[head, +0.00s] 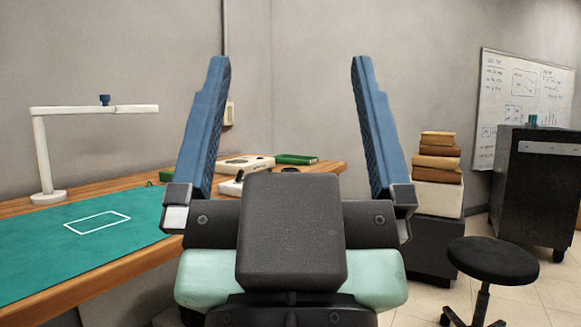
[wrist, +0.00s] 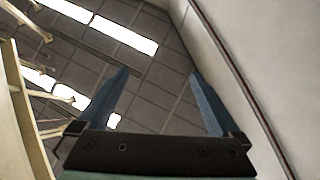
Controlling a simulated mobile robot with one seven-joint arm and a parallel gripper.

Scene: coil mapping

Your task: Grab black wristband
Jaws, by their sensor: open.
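My gripper (head: 289,60) is open and empty, with its two blue fingers pointing up in front of the head camera. It also shows open in the wrist view (wrist: 160,71), with only ceiling and wall around it. I cannot make out a black wristband for certain in either view. A small dark item (head: 290,170) lies on the far part of the wooden table, behind my gripper and partly hidden by it. It is too small to identify.
The wooden table (head: 110,278) carries a green mat (head: 40,255) with a white rectangle, a white lamp stand (head: 42,160), pale devices (head: 245,164) and a green box (head: 296,159). A black stool (head: 492,262), stacked books (head: 437,160) and a dark cabinet (head: 540,190) stand at right.

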